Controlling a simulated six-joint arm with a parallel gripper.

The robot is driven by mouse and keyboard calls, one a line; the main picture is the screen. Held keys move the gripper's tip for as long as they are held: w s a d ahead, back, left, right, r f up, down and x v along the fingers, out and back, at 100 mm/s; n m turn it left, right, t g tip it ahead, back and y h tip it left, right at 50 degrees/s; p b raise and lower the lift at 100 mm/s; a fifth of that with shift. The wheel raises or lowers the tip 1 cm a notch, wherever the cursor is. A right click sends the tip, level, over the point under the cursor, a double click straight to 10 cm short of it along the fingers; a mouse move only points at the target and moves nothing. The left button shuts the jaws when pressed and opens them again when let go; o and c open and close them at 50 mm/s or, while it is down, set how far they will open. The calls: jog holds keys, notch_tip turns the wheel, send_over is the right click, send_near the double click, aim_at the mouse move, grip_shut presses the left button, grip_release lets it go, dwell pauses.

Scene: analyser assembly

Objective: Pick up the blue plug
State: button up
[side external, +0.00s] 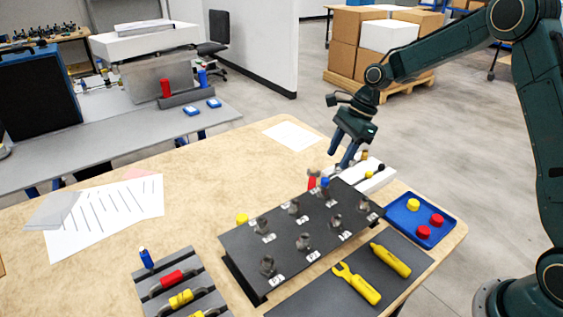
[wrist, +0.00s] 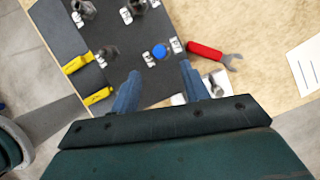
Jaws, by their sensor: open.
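A small blue plug (side external: 325,183) sits at the far edge of the black panel (side external: 240,238). In the wrist view the blue plug (wrist: 159,52) shows as a round top beside a white label, just ahead of the gap between my fingertips. My gripper (side external: 344,162) is open and empty, above and behind the panel's far side. In the wrist view its two blue fingers (wrist: 160,72) are spread apart and do not touch the plug. A second blue-topped piece (side external: 147,258) stands at the grey rack on the left.
Several grey knobs stand on the panel near the plug. A red-handled wrench (wrist: 205,49) lies close to the right finger. A blue tray (side external: 404,228) holds yellow and red caps. Yellow-handled tools (side external: 391,260) lie on a dark mat.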

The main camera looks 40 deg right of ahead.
aim_at(326, 179)
jog(key=shift+x, duration=1.15)
jog(key=shift+x, duration=2.55)
grip_shut()
